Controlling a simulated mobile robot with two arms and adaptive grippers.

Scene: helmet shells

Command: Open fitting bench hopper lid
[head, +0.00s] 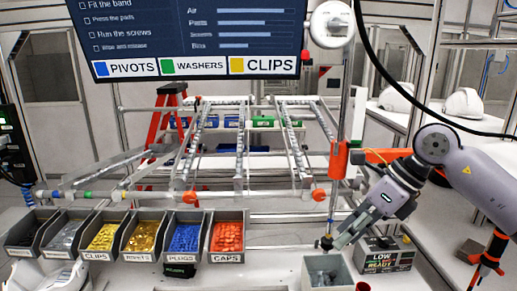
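My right gripper (338,238) reaches in from the right, its fingers pointing down and left. A small dark knob-like piece (326,242) shows at its fingertips; I cannot tell whether the fingers hold it. Below is a pale open-topped box (307,274) with grey pieces inside. Beside it, under my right arm, is a dark box (388,259) with a label reading "LOW" and "READY". No part can be clearly told as the hopper lid.
A row of grey bins stands at the left, including clips (102,237), blue plugs (184,239) and red caps (228,237). A roller rack (240,150) rises behind. A red cup (362,287) is at the bottom edge. White bench surface is clear between bins and pale box.

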